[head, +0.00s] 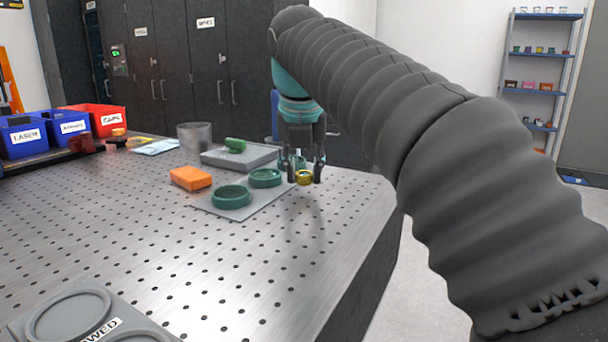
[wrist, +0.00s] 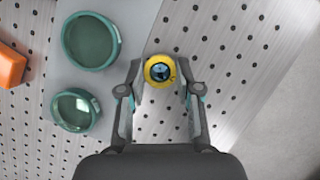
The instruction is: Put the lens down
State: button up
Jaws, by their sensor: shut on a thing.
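The lens (head: 304,177) is a small round piece with a yellow rim. In the wrist view the lens (wrist: 160,71) shows a dark blue glass centre. My gripper (head: 304,178) is shut on the lens, one finger on each side of it. In the wrist view my gripper (wrist: 160,88) holds it near the fingertips. The lens is over the perforated metal table (head: 250,280), to the right of the grey plate with green rings. I cannot tell exactly how high it is above the table.
Green rings (head: 231,197) (wrist: 90,40) sit on a thin grey plate (wrist: 68,75). An orange block (head: 191,178) lies left of them. A grey slab (head: 240,157) with a green piece stands behind. A grey tray (head: 60,312) is at the front left. The table's right edge is close.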

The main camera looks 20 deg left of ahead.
aim_at(304, 174)
notch_tip(304, 174, up, 7)
jog(key=shift+w+r, duration=0.1)
jog(key=shift+r, duration=0.55)
jog(key=shift+d, duration=0.1)
